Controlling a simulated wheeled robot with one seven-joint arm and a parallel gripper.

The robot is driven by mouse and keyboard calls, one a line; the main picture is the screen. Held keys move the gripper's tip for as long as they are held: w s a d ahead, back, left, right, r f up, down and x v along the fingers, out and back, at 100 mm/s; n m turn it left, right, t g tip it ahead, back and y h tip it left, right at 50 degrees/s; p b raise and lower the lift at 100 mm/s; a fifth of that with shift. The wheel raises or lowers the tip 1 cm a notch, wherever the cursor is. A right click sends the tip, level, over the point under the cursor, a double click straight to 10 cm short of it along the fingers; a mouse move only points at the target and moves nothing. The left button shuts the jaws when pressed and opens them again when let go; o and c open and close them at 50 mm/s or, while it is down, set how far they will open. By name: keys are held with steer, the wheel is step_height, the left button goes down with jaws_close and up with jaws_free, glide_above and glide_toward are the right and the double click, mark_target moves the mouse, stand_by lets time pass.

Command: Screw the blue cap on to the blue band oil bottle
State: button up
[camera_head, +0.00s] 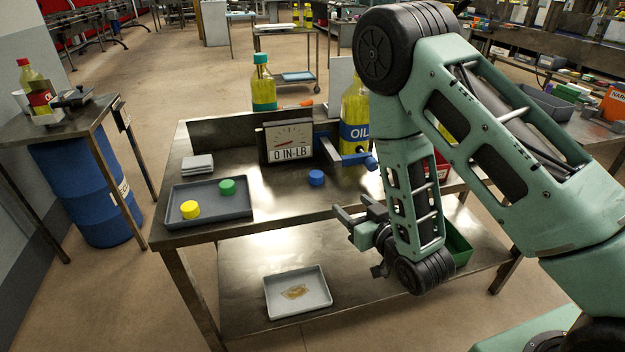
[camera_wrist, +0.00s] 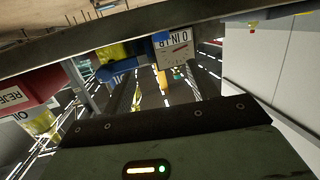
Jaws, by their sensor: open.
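The blue cap (camera_head: 316,177) lies on the metal bench, in front of the gauge and apart from my gripper. The blue band oil bottle (camera_head: 354,110) is yellow and upright at the back of the bench, beside a blue clamp (camera_head: 345,155). My arm hides part of the bottle and its top. My gripper (camera_head: 346,222) is open and looks empty, at the bench's front side, below and right of the cap in the head view. The wrist view is tilted and shows the bottle's blue and yellow parts (camera_wrist: 114,72); I cannot make out the blue cap there.
A gauge reading 0 IN-LB (camera_head: 288,142) stands behind the cap. A dark tray (camera_head: 210,212) holds a yellow cap (camera_head: 190,209) and a green cap (camera_head: 227,186). A green-capped bottle (camera_head: 263,88) stands at the back. A red reject bin (camera_wrist: 20,88) shows in the wrist view.

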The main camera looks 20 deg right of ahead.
steer(key=b, duration=0.1)
steer(key=w+b, duration=0.1)
steer(key=w+f+b, duration=0.1)
steer(key=shift+w+a+b, duration=0.15)
steer(key=shift+a+b, duration=0.15)
steer(key=b+x, duration=0.1)
steer(key=b, duration=0.4)
steer(key=shift+w+b, duration=0.3)
steer(key=shift+w, duration=0.1)
steer(key=p, duration=0.2)
glide_toward(319, 176)
steer(key=x, duration=0.3)
steer(key=shift+w+f, duration=0.2)
steer(key=shift+w, duration=0.15)
steer(key=shift+p+x, duration=0.55)
steer(key=shift+x, duration=2.55)
steer(key=shift+r, duration=0.1)
steer(key=c, duration=1)
